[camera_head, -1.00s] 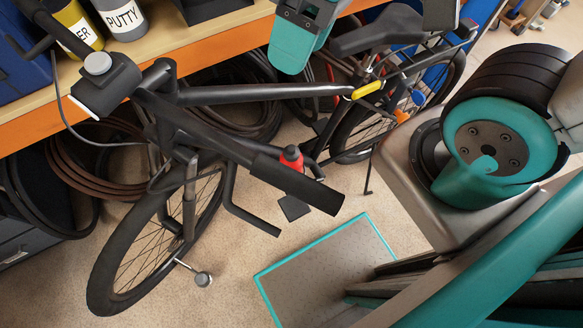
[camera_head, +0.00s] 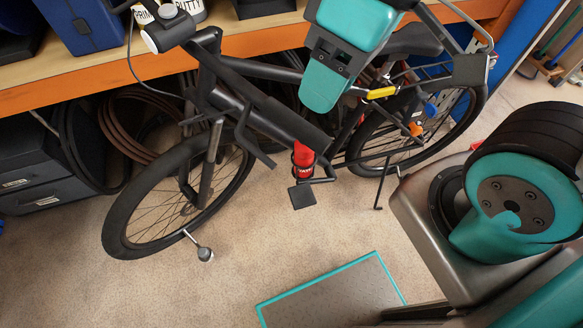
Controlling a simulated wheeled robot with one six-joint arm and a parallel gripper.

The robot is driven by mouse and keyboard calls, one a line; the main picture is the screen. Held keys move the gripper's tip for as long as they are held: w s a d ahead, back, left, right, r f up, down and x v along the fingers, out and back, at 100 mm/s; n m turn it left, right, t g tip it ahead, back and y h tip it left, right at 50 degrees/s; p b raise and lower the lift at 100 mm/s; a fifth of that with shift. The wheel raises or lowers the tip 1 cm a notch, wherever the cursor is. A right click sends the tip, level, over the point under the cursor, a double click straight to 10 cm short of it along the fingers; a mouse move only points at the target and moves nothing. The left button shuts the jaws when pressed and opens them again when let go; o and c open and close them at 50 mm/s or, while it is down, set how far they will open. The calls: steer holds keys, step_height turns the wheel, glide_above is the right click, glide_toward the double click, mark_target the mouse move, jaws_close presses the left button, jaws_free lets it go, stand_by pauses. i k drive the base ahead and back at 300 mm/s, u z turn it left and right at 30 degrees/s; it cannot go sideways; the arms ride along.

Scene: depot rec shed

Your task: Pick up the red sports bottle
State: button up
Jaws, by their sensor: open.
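The red sports bottle (camera_head: 304,182) shows at the middle of the bicycle (camera_head: 175,160), close to the crank and a pedal. It looks roughly upright, with white lettering on its side. The handlebar grip in front hides part of its top, and the pedal overlaps its lower part. I cannot tell how it is supported.
The handlebar grip and brake lever (camera_head: 257,148) lie in front of the bottle. An orange-edged workbench (camera_head: 240,47) runs behind the bicycle, with a blue case (camera_head: 85,25) on it. Dark drawers (camera_head: 40,180) stand left. The floor (camera_head: 180,290) at the lower left is clear.

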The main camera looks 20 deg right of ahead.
mark_target(304, 155)
steer(key=u, duration=2.45)
steer(key=k, duration=1.05)
steer(key=z, duration=0.95)
steer(key=i, duration=0.5)
steer(key=z, duration=0.05)
